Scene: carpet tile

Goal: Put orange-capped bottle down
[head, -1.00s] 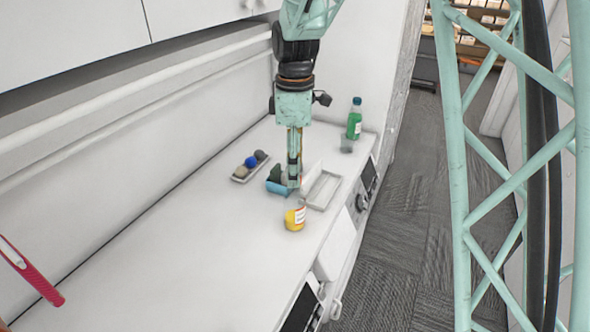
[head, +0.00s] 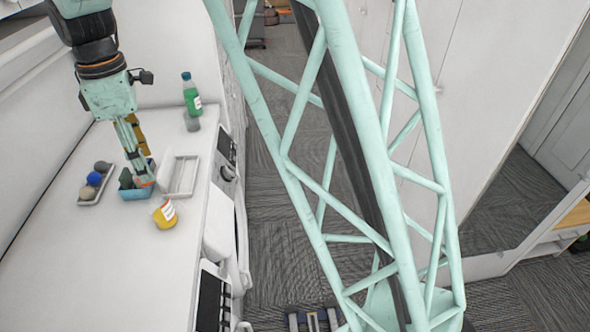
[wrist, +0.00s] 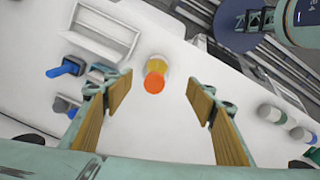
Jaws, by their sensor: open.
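The orange-capped bottle (head: 164,214) is yellow with a white label and stands on the white counter (head: 90,250). In the wrist view its orange cap faces the camera, and the bottle (wrist: 156,72) appears upright. My gripper (head: 145,178) is over the counter, behind the bottle in the head view. In the wrist view my gripper (wrist: 160,98) is open, with its two tan-padded fingers well apart. The bottle shows in the gap beyond the fingertips, and neither finger touches it.
A blue container (head: 136,193) with dark contents sits near my gripper.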

